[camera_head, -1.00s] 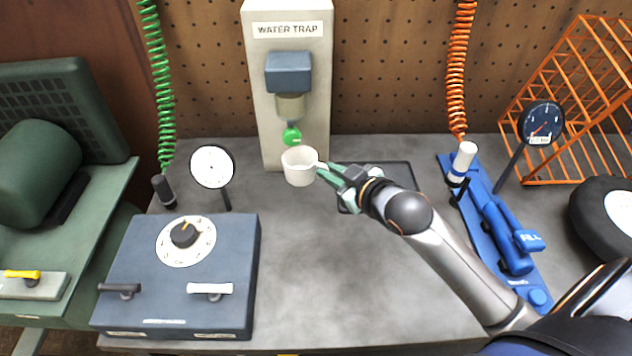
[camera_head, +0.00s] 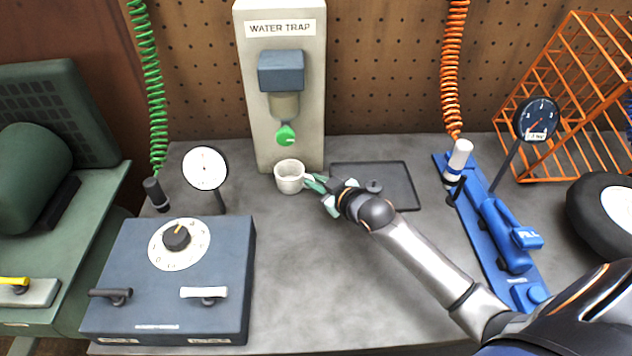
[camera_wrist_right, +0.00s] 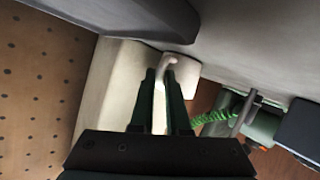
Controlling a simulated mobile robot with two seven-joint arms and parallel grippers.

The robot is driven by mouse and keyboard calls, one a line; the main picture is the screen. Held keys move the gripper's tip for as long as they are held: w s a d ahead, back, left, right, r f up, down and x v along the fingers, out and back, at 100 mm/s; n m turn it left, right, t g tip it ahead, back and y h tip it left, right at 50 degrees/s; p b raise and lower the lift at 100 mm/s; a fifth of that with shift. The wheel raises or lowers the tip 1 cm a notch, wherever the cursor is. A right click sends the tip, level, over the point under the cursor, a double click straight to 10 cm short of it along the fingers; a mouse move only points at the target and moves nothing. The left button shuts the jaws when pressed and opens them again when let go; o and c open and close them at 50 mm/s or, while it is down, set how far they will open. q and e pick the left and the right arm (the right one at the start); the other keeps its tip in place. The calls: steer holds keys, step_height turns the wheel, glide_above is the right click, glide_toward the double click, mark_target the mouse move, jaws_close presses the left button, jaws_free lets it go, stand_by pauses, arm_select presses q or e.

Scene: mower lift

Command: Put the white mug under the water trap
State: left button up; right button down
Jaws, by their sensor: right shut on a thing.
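The white mug (camera_head: 289,178) is upright at the foot of the water trap (camera_head: 284,105), below its green knob (camera_head: 285,136). In the head view it looks as if it is at or just above the bench top; I cannot tell whether it touches. My right gripper (camera_head: 316,184) is at the mug's right side, shut on its handle. The right wrist view shows the two dark fingers (camera_wrist_right: 167,95) with the pale handle (camera_wrist_right: 170,64) between their tips. My left gripper is not in view.
A dark flat tray (camera_head: 400,185) lies right of the mug. A round dial gauge (camera_head: 205,168) and a blue-grey box with knobs (camera_head: 225,270) stand at left. A blue pump (camera_head: 505,230) is at right.

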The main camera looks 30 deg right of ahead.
steer(key=c, duration=1.3)
jaws_free()
steer(key=shift+f, duration=0.15)
steer(key=shift+c, duration=0.2)
steer(key=o, duration=0.4)
steer(key=shift+o, duration=0.2)
steer(key=shift+r, duration=0.25)
steer(key=p+v, duration=0.1)
steer(key=v, duration=1.1)
